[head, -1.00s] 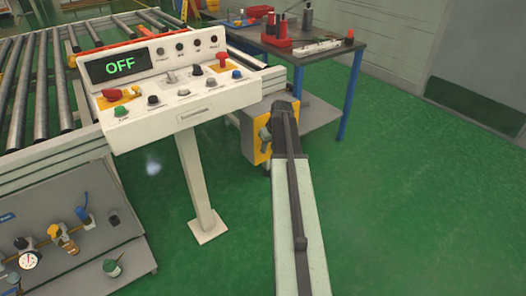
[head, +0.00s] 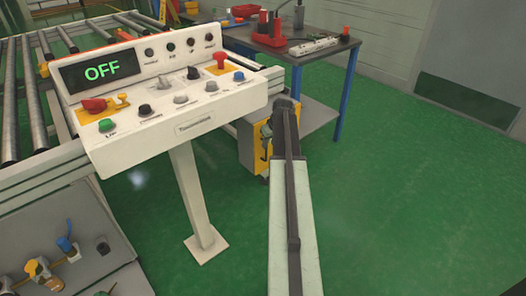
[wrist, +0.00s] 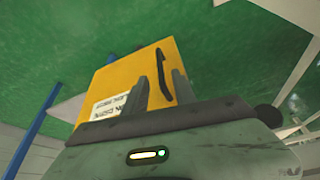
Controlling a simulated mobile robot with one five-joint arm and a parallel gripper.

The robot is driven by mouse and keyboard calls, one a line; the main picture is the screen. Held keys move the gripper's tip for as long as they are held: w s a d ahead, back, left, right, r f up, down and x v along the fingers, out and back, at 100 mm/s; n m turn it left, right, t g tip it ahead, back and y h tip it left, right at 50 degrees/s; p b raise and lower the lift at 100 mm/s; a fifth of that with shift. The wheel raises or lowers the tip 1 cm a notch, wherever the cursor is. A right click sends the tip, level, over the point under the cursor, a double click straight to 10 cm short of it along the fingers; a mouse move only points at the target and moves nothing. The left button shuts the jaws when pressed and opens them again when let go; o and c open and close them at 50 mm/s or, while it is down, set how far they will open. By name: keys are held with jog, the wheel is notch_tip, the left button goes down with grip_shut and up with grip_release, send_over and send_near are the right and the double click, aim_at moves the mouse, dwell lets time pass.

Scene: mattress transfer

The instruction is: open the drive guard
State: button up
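The drive guard (head: 254,158) is a yellow box at the end of the conveyor, partly hidden behind my arm in the head view. In the wrist view the yellow guard (wrist: 118,80) fills the middle, with a white printed label at its lower left. A black bar handle (wrist: 160,66) stands on its face. My gripper (wrist: 160,77) is open, its two grey fingers apart, with the handle showing between and beyond them. I cannot tell whether either finger touches the handle. In the head view the fingertips are hard to make out.
A white control console (head: 165,115) reading OFF stands on a post left of my arm. A roller conveyor (head: 40,95) lies behind it. A workbench (head: 335,47) with tools stands beyond the guard. Green floor (head: 400,190) is clear on the right.

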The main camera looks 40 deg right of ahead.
aim_at(266, 159)
jog(key=b+x, duration=0.6)
jog(key=x, duration=0.1)
jog(key=shift+f, duration=0.3)
jog(key=shift+r, duration=0.15)
grip_shut()
dwell(0.8)
